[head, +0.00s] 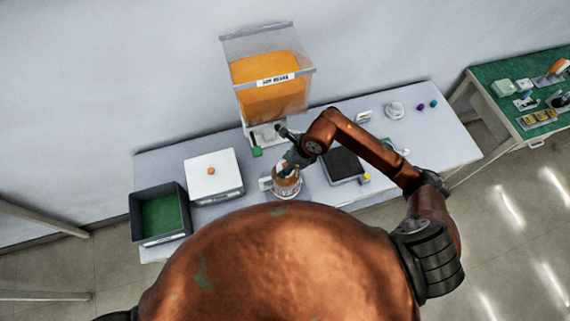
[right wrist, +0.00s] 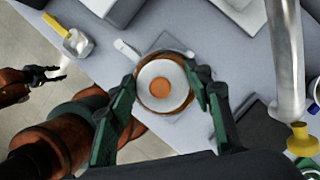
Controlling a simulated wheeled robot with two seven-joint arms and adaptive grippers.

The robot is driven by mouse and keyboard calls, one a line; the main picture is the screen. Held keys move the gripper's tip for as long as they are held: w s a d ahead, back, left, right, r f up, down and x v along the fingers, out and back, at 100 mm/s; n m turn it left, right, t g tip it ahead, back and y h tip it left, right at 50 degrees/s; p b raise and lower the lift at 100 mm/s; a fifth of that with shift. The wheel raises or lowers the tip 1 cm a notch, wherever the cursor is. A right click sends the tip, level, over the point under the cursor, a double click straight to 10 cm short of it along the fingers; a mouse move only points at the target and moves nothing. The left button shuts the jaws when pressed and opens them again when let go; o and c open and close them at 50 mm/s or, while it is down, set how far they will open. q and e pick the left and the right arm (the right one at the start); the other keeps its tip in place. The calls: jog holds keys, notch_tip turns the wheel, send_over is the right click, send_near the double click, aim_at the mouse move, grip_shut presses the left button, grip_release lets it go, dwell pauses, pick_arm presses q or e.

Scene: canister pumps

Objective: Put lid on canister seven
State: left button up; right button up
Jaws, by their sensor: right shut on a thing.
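The canister (head: 287,189), clear with orange contents, stands upright near the front edge of the white table, left of the dark pad. The white round lid (right wrist: 164,97) with an orange knob shows between my right fingers in the right wrist view, over the canister. My right gripper (right wrist: 163,80) is shut on the lid, with a green finger at each side. Whether the lid is seated on the rim cannot be told. My right gripper also shows above the canister in the head view (head: 288,163). My left gripper (right wrist: 47,74) is open and empty, off the table's edge.
A dispenser with orange contents (head: 272,95) stands behind the canister. A white box (head: 213,184) and a dark bin with green inside (head: 139,221) are at the left. A scoop with a yellow handle (right wrist: 77,43) lies near the table edge. A dark pad (head: 342,165) lies at the right.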

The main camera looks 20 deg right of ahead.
jog(key=o, duration=1)
jog(key=shift+c, duration=0.2)
jog(key=shift+o, duration=0.7)
jog(key=o, duration=0.3)
jog(key=shift+o, duration=0.2)
jog(key=shift+r+p, duration=1.85)
jog(key=shift+r, duration=1.65)
jog(key=shift+c, duration=0.6)
grip_shut()
